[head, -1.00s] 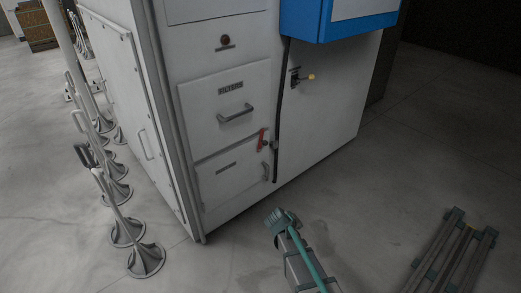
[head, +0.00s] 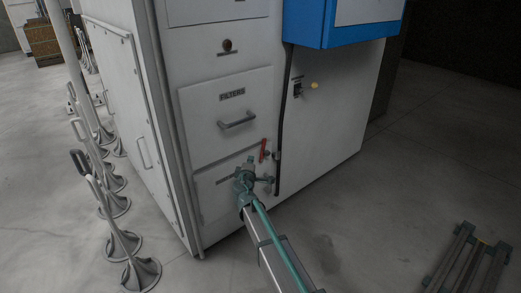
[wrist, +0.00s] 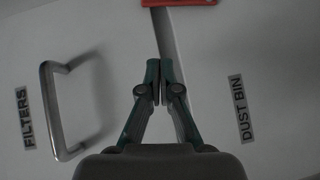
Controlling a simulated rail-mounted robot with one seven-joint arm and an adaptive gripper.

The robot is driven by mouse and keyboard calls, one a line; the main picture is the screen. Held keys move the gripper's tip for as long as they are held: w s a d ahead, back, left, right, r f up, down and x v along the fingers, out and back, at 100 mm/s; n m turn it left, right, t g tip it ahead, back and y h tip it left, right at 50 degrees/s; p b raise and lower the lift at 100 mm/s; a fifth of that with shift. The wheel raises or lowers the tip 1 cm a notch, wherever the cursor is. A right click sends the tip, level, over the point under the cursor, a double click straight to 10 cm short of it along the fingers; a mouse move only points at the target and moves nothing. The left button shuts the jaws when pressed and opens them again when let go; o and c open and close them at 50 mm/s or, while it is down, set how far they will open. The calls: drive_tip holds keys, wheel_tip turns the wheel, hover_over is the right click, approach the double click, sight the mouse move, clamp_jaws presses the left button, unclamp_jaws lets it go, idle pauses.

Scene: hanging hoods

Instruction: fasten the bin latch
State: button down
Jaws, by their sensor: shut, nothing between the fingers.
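The red latch (head: 263,150) is on the right side of the cabinet front, at the seam between the filters drawer and the dust bin. In the wrist view its red edge (wrist: 180,3) shows at the top, cut off by the frame. The dust bin front (wrist: 262,95) is labelled and looks flush with the cabinet. My gripper (head: 245,168) is in front of the dust bin panel, just below and left of the latch. In the wrist view my gripper (wrist: 160,68) is shut and empty over the seam, apart from the latch.
The filters drawer (head: 205,118) has a metal handle (wrist: 55,110) near my gripper. A black cable (head: 284,120) runs down beside the latch. A blue box (head: 308,32) juts out above right. Grey stanchions (head: 142,272) stand at left, a folded frame (head: 460,262) lies at right.

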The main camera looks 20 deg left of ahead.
sight(265, 153)
drive_tip(key=shift+w, duration=0.15)
drive_tip(key=b+x, duration=0.1)
drive_tip(key=x, duration=0.9)
drive_tip(key=shift+f+b, duration=0.15)
drive_tip(key=shift+b, duration=0.15)
drive_tip(key=shift+w+d+f+b, duration=0.2)
drive_tip(key=shift+w+d, duration=0.3)
drive_tip(key=shift+w, duration=0.3)
drive_tip(key=shift+w+d+f+b, duration=0.15)
drive_tip(key=shift+w+d, duration=0.35)
drive_tip(key=shift+w, duration=0.35)
drive_tip(key=shift+r, duration=0.1)
drive_tip(key=shift+a+r+p, duration=0.1)
drive_tip(key=shift+r+p, duration=0.15)
drive_tip(key=shift+p, duration=0.95)
